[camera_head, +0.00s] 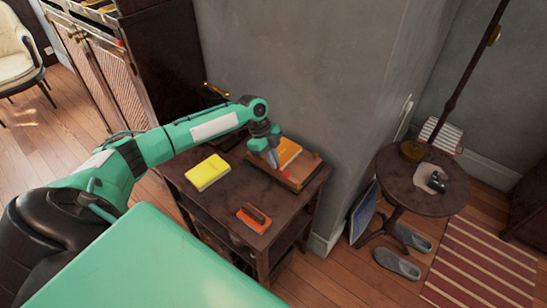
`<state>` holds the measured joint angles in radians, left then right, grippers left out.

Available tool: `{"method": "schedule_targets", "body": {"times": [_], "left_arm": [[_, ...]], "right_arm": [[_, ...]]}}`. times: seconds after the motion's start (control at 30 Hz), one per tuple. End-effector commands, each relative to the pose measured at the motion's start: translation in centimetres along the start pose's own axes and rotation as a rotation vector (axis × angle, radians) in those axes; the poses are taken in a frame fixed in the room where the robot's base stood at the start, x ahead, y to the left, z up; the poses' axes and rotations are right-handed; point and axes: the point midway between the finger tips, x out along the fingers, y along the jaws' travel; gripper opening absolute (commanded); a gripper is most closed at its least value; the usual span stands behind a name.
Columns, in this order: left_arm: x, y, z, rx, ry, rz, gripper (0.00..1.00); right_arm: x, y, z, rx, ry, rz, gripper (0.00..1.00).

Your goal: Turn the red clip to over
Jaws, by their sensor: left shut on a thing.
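My left gripper (271,160) reaches in from the left over the dark wooden side table (225,208). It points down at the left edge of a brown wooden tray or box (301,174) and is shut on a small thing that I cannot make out. An orange block or book (289,153) lies on the brown tray, right beside the fingers. I cannot pick out a red clip for certain; the fingers may hide it. An orange-red piece with a dark handle-like top (254,217) lies apart at the table's front. My right gripper is not in view.
A yellow block (207,172) lies on the table's left part. A grey wall corner (290,70) rises close behind the table. A round dark table (422,187) with a small dark object stands to the right. Slippers (397,263) and a striped rug (483,262) lie on the floor.

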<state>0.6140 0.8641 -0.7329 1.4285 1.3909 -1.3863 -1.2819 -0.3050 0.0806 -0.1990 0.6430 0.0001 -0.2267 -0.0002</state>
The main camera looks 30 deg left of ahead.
Motion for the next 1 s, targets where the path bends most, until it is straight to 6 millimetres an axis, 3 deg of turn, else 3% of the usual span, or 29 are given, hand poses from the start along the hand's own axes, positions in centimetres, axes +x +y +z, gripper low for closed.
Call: {"method": "schedule_targets", "body": {"times": [0.17,0.5,1.0], "left_arm": [[-0.5,0.2,-0.2,-0.114,0.001,-0.046,0.0],[-0.5,0.5,-0.4,-0.407,0.001,-0.167,0.0],[-0.5,0.8,-0.7,-0.846,0.002,-0.351,0.0]], "right_arm": [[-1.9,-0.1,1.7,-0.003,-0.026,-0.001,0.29],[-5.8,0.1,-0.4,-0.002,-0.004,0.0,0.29],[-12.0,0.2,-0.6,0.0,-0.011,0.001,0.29]]}}
